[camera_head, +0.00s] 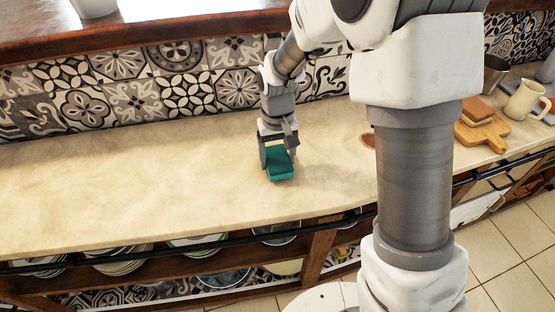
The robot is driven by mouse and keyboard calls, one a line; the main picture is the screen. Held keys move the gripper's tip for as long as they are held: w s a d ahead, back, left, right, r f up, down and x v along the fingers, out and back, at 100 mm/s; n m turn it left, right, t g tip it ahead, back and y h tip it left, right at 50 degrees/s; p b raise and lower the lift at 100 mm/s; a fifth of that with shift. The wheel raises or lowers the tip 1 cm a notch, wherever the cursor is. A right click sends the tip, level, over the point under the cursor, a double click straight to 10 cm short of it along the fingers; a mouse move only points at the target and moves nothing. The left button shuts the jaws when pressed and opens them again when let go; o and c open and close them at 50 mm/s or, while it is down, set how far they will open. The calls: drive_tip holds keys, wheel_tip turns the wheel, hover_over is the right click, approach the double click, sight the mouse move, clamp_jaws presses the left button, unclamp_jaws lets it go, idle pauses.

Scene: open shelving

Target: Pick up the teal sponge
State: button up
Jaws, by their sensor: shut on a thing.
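The teal sponge (280,165) is a small block at the middle of the pale counter (120,190). My gripper (277,158) points down over it and is shut on it, with a finger at each side. The sponge's front and top show below the gripper; its rear part is hidden by the gripper. I cannot tell whether the sponge touches the counter or is slightly above it.
My arm covers the counter's right-middle part. At the right are a wooden board (484,134), a cream jug (524,100) and a dark metal pot (494,74). A tiled wall (140,85) stands behind. Plates (122,265) sit on the shelf below. The counter's left is clear.

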sight(277, 157)
wheel_tip(277, 157, up, 3)
drive_tip(key=shift+r, duration=0.1)
drive_tip(key=w+d+r+p, duration=0.1)
drive_tip(key=d+r, duration=0.5)
drive_tip(key=d, duration=0.5)
drive_tip(key=shift+w+d+r, duration=0.3)
drive_tip(key=shift+r, duration=0.05)
drive_tip(key=o, duration=0.7)
drive_tip(key=c, duration=0.6)
drive_tip(key=shift+p, duration=0.3)
